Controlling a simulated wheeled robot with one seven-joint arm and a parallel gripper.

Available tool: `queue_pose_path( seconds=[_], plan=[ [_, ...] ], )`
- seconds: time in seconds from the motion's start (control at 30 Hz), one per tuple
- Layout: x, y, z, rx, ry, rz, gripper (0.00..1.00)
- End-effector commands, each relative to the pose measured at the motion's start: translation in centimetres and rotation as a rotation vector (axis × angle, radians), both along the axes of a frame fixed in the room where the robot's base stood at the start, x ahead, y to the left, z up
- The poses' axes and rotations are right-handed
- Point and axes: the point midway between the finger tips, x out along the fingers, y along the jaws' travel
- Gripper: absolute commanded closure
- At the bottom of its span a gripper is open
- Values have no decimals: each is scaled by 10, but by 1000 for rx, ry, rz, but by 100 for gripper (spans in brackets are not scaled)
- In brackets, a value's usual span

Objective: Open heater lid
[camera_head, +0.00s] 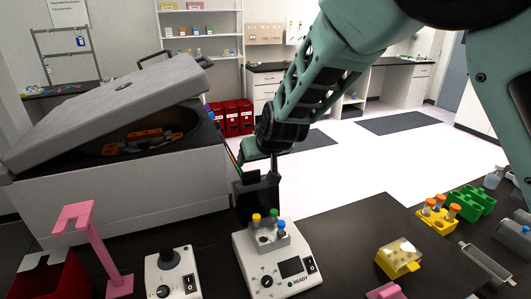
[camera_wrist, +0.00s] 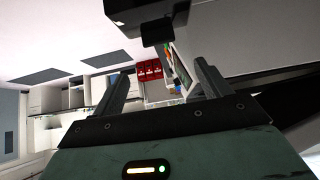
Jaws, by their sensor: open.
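A black panel with a small block, possibly the lid, shows at that view's top.
A large centrifuge (camera_head: 130,185) with a raised lid (camera_head: 110,105) stands at left. A pink stand (camera_head: 90,245) and a small white mixer (camera_head: 172,277) are left of the heater. Yellow (camera_head: 437,217) and green (camera_head: 470,202) tube racks stand at right. Bench between is partly clear.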

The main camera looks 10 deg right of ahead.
Motion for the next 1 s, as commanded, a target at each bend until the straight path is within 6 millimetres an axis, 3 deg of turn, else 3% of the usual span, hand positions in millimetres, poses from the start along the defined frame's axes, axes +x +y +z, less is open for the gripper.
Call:
queue_pose_path(
  seconds=[0.2,0.4,0.9,1.0],
  plan=[
    [-30,-7,34,4,-1,2,24],
    [-43,-12,50,1,-2,1,24],
    [-46,-13,53,2,-1,-1,24],
    [-61,-15,40,12,48,11,24]
  ],
)
